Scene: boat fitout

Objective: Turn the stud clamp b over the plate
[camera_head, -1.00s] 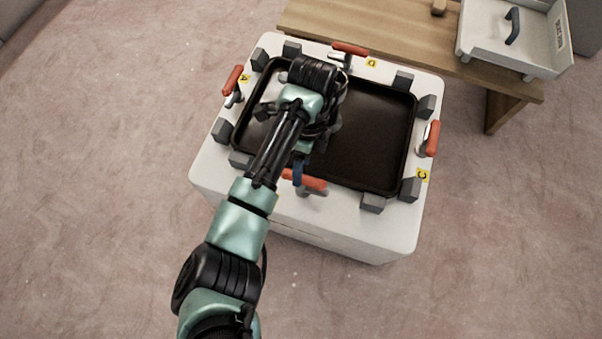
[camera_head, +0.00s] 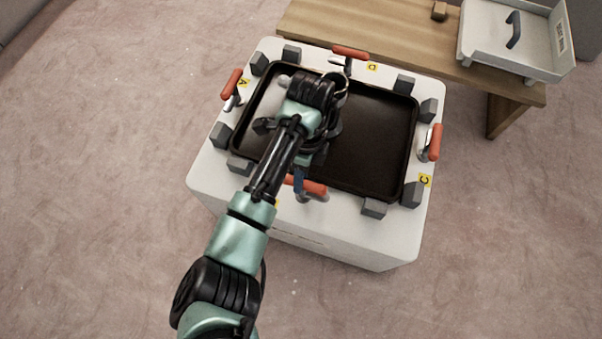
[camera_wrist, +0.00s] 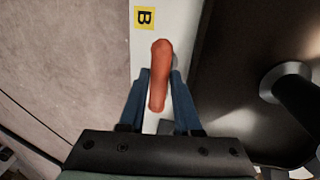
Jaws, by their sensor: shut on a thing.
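Stud clamp b has an orange-red handle (camera_wrist: 160,75), which lies beside the yellow B label (camera_wrist: 145,18) in the wrist view. In the head view the handle (camera_head: 312,187) shows at the near edge of the white block. My gripper (camera_wrist: 160,92) has its two blue fingers on either side of the handle and is shut on it. In the head view one blue finger of my gripper (camera_head: 299,182) shows by the handle. The dark plate (camera_head: 370,145) is a rimmed tray lying on the block. The clamp's lower parts are mostly hidden.
Other orange-handled clamps stand at A (camera_head: 231,84), C (camera_head: 433,142) and D (camera_head: 350,52). Several grey blocks (camera_head: 374,207) surround the plate. A wooden table (camera_head: 400,38) with a white tray (camera_head: 485,55) stands behind. The floor left of the block is clear.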

